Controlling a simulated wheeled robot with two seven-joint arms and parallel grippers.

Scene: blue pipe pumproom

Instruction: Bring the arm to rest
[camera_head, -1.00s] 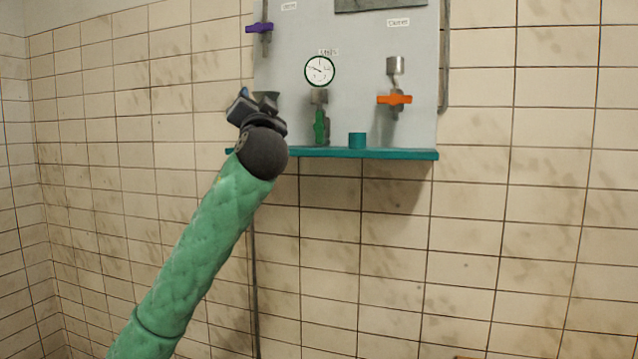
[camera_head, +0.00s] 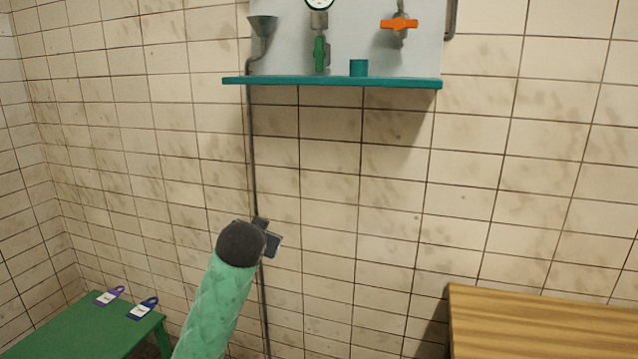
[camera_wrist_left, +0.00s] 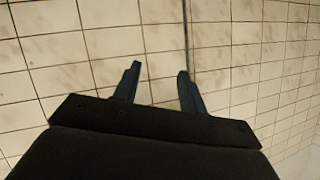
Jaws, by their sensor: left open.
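My left arm comes up from the bottom of the head view in a green sleeve with a dark round wrist. My left gripper (camera_head: 267,238) is in front of the tiled wall, below the teal shelf, and is partly hidden behind the wrist. In the left wrist view its two fingers (camera_wrist_left: 158,88) are spread apart with nothing between them, and only tiles and a thin pipe show beyond. My right gripper is in neither view.
The teal shelf (camera_head: 300,80) holds a teal cup (camera_head: 358,68). Above it are a funnel (camera_head: 262,35), a green valve handle (camera_head: 320,54) and an orange one (camera_head: 399,24). A green table (camera_head: 75,335) with two tags stands lower left. A wooden surface (camera_head: 540,325) is lower right.

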